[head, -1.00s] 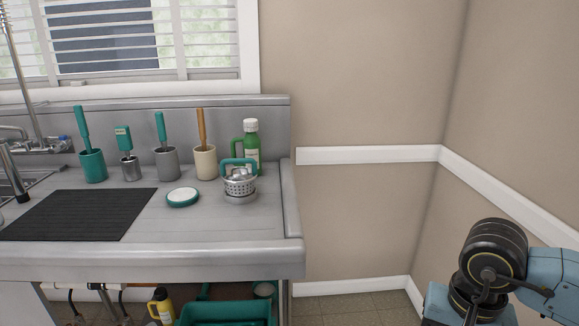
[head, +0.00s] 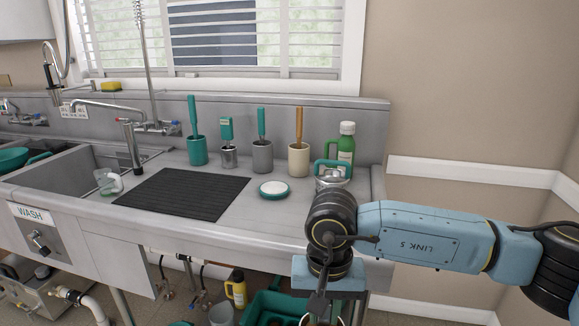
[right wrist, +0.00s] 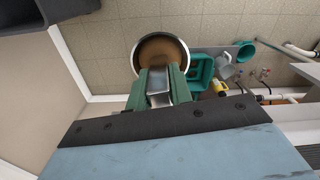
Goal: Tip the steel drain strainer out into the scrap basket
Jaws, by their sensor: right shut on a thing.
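My right gripper (right wrist: 158,88) is shut on a grey metal handle. Beyond the fingertips is a round steel-rimmed vessel with a brown inside, seemingly the steel drain strainer (right wrist: 135,58); its mouth faces the wrist camera and its holes do not show. In the head view my right gripper (head: 320,308) points down in front of the counter, mostly cut off by the lower edge. A perforated steel basket with a teal handle (head: 333,166), possibly the scrap basket, stands on the counter, partly hidden behind my arm. My left gripper is not in view.
A white-and-teal round dish (head: 274,190) and a dark ribbed mat (head: 182,194) lie on the counter. A teal tub (head: 268,308) and a yellow bottle (head: 236,288) are underneath.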

